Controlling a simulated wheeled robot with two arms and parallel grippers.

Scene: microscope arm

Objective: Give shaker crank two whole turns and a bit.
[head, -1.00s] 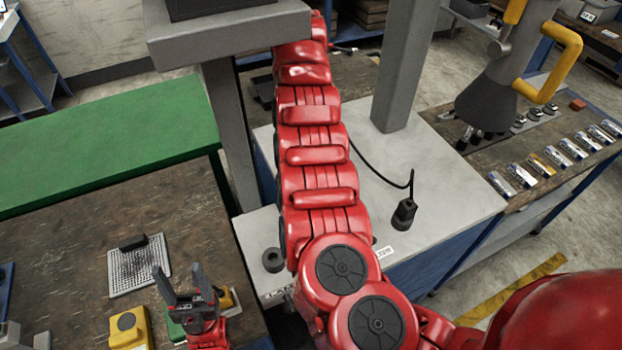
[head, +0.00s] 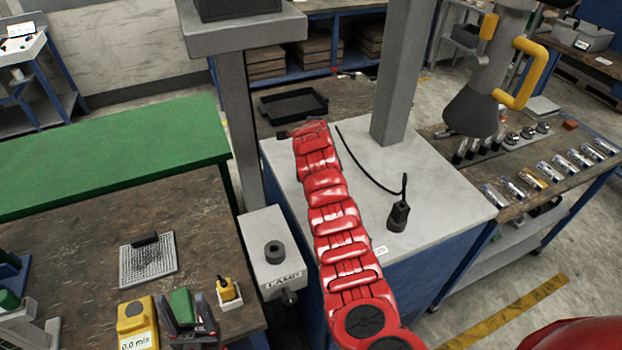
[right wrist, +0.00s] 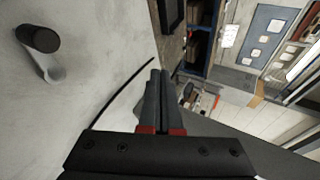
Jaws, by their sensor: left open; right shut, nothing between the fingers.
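My right arm stretches away across the grey bench top in the head view, and its gripper at the far end is not clearly seen there. In the right wrist view my right gripper (right wrist: 160,100) is shut and empty, above the bench edge. A black cylindrical knob (right wrist: 38,38) with a pale grey piece beside it stands on the pale surface at upper left, apart from the fingers. It may be the shaker crank's handle, but I cannot tell. No crank shows clearly in the head view. My left gripper (head: 188,312) is open at the bottom, near a green block (head: 181,306).
A box marked LAMP (head: 273,268) with a black knob stands left of my right arm. A black holder with a cable (head: 399,216) and a grey post (head: 403,80) stand on the bench (head: 450,205). A yellow meter (head: 136,325) and a perforated plate (head: 148,262) lie on the left table.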

